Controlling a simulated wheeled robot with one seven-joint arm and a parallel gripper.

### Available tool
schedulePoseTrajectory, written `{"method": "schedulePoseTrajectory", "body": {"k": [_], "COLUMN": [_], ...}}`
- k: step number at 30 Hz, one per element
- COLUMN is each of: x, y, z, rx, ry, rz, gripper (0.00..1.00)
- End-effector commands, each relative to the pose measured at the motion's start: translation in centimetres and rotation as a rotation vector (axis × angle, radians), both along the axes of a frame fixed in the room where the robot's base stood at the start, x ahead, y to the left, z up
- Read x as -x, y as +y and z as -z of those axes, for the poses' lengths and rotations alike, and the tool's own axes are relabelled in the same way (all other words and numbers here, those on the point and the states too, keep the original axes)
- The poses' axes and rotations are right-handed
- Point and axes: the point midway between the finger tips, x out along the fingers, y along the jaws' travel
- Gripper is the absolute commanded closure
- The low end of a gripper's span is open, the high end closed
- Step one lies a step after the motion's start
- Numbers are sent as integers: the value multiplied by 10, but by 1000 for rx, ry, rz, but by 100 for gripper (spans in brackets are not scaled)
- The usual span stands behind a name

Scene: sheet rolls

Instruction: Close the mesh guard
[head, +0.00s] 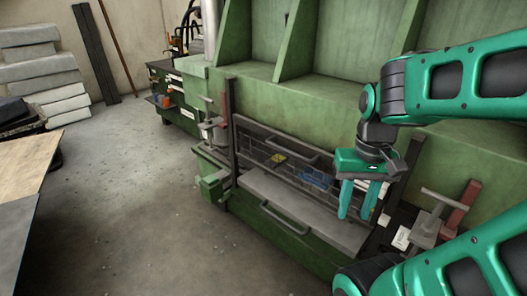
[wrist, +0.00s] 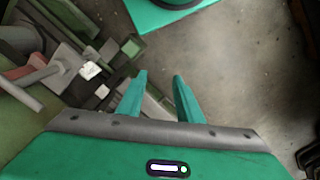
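The mesh guard (head: 258,150) is a dark framed wire panel between two dark uprights on the front of the green machine, with a bar handle (head: 292,149) along its top. A yellow item (head: 278,157) and a blue item (head: 316,179) show at the mesh. Below it is a grey panel (head: 300,205) with its own bar handle (head: 284,217). My gripper (head: 357,214) points down in front of the right part of the machine, its fingers apart and empty. In the wrist view the gripper (wrist: 160,78) also shows nothing between its fingers. The guard's right part is hidden behind my gripper.
Clamp-like fittings with red parts stand at the machine's left (head: 226,108) and right (head: 455,212) ends. A wooden-topped table (head: 28,165) is at the left. Grey slabs (head: 45,75) are stacked at the back left. The concrete floor (head: 130,200) between is clear.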

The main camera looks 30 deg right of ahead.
Motion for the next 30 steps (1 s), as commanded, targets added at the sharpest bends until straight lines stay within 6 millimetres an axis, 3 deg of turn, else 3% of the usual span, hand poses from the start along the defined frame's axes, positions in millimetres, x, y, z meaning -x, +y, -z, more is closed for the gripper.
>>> {"method": "schedulePoseTrajectory", "body": {"k": [12, 14, 17, 21, 24, 30], "x": [6, -4, -45, -126, -168, -211], "y": [1, 3, 20, 61, 81, 75], "z": [-5, -5, -5, 0, 12, 48], "rx": [6, 22, 67, 137, 185, 325], "ry": [-20, -40, -102, -223, -252, -178], "rz": [-16, -49, -165, -391, -486, -543], "gripper": [67, 67, 67, 67, 67, 67]}}
